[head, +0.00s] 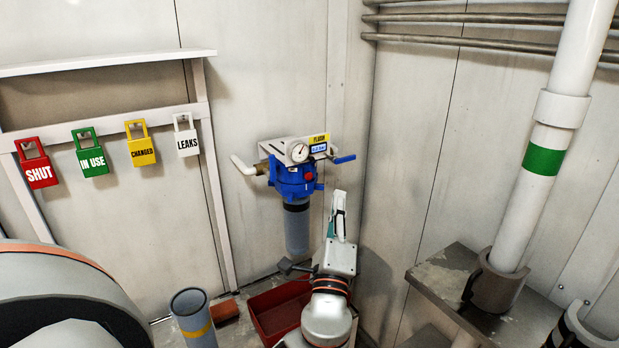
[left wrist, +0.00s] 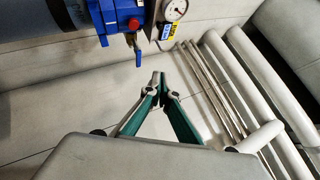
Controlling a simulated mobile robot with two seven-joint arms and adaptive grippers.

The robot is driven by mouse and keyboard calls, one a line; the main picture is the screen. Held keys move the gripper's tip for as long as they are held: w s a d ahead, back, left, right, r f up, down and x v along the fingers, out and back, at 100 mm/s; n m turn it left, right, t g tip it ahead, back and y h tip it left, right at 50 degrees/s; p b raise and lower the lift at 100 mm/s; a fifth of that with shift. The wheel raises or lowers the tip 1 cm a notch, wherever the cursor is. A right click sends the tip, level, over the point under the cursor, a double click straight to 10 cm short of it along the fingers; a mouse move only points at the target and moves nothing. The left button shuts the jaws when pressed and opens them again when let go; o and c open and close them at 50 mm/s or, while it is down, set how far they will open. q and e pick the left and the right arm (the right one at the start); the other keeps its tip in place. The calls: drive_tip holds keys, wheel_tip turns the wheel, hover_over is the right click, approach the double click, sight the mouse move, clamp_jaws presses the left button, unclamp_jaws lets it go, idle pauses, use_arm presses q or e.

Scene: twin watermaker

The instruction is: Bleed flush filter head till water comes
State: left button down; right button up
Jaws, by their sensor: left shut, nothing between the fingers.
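The blue filter head (head: 290,175) is on the wall under a bracket with a round gauge (head: 299,152) and a yellow FLUSH label (head: 319,139). A red knob or button (head: 309,177) is on its front. A blue lever (head: 344,159) sticks out right. A grey bowl (head: 297,230) hangs below. The left wrist view shows the head (left wrist: 108,18), red knob (left wrist: 134,23) and a blue lever (left wrist: 138,52), turned sideways. My left gripper (head: 340,197) is shut and empty, pointing up, right of the bowl. Its tips (left wrist: 158,76) are apart from the lever. My right gripper is not in view.
A red tray (head: 262,328) lies on the floor below the filter, beside a grey cylinder with a yellow band (head: 194,320). Coloured tags, including SHUT (head: 38,165), hang on a left rack. A white pipe (head: 528,190) and metal ledge (head: 437,272) stand at right.

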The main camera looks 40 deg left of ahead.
sight(309, 176)
use_arm(q)
drive_tip(key=w+a, duration=0.3)
drive_tip(key=a, duration=0.5)
drive_tip(key=shift+w+p, duration=0.2)
drive_tip(key=shift+p, duration=0.25)
idle(0.5)
drive_tip(key=shift+a, duration=0.1)
idle(0.6)
drive_tip(key=shift+w+a, duration=0.15)
drive_tip(key=shift+a, duration=0.2)
